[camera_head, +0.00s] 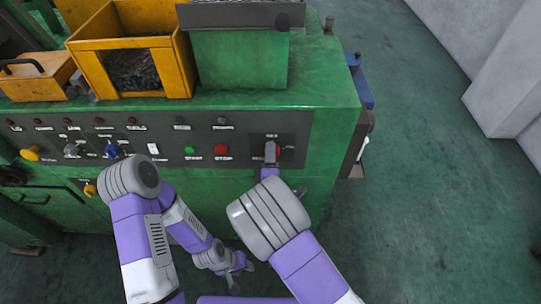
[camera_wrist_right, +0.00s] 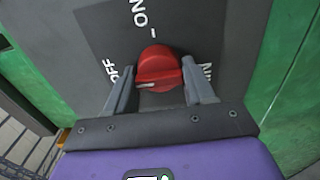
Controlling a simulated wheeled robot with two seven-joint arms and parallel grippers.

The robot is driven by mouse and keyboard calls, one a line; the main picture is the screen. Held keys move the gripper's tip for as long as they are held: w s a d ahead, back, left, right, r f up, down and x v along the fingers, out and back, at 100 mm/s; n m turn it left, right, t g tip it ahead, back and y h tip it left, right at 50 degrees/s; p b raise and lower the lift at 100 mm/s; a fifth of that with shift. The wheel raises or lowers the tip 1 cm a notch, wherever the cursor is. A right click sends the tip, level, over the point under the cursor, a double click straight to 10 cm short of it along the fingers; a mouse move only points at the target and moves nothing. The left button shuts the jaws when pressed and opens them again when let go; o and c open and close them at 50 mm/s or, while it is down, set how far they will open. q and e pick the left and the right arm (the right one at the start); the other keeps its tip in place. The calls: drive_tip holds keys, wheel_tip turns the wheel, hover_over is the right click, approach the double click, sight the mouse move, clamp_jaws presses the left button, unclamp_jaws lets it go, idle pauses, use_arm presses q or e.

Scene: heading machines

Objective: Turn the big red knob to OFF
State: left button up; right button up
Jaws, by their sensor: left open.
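The big red knob (camera_wrist_right: 158,68) is in the middle of the right wrist view, on a dark grey panel plate. White lettering surrounds it: ON above, OFF on the left, a partly hidden word on the right. A pale mark shows on the knob's lower left, on the OFF side. My right gripper (camera_wrist_right: 158,82) has one finger on each side of the knob, close against it, and seems shut on it. In the head view, my right gripper (camera_head: 270,158) is at the panel's right end and mostly hides the knob. My left gripper (camera_head: 236,270) hangs open and empty, low in front of the machine.
The green machine (camera_head: 330,95) carries a control panel (camera_head: 236,137) with a green button (camera_head: 190,149), a smaller red button (camera_head: 221,149) and several other switches. A yellow bin (camera_head: 88,73) stands on top. The floor (camera_head: 430,200) on the right is clear.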

drive_tip(key=o, duration=0.4)
drive_tip(key=shift+c, duration=0.2)
drive_tip(key=s, duration=0.7)
drive_tip(key=shift+s, duration=0.3)
drive_tip(key=s+d+f+m+g, duration=0.2)
drive_tip(key=d+f+m+g, duration=0.25)
drive_tip(key=f, duration=0.45)
drive_tip(key=s+d+f+m+g, duration=0.2)
drive_tip(key=d+f+m+g, duration=0.25)
drive_tip(key=f, duration=0.55)
drive_tip(key=s+f+m+g+y, duration=0.2)
drive_tip(key=s+f+m+g, duration=0.2)
drive_tip(key=s+m, duration=0.2)
drive_tip(key=s+d+f+m+g+y, duration=0.1)
drive_tip(key=s+f+m+g+y, duration=0.1)
drive_tip(key=s+m, duration=0.4)
drive_tip(key=s+f+g, duration=0.1)
drive_tip(key=s+g, duration=0.1)
drive_tip(key=s, duration=0.1)
drive_tip(key=shift+f+g, duration=0.3)
drive_tip(key=shift+f, duration=0.05)
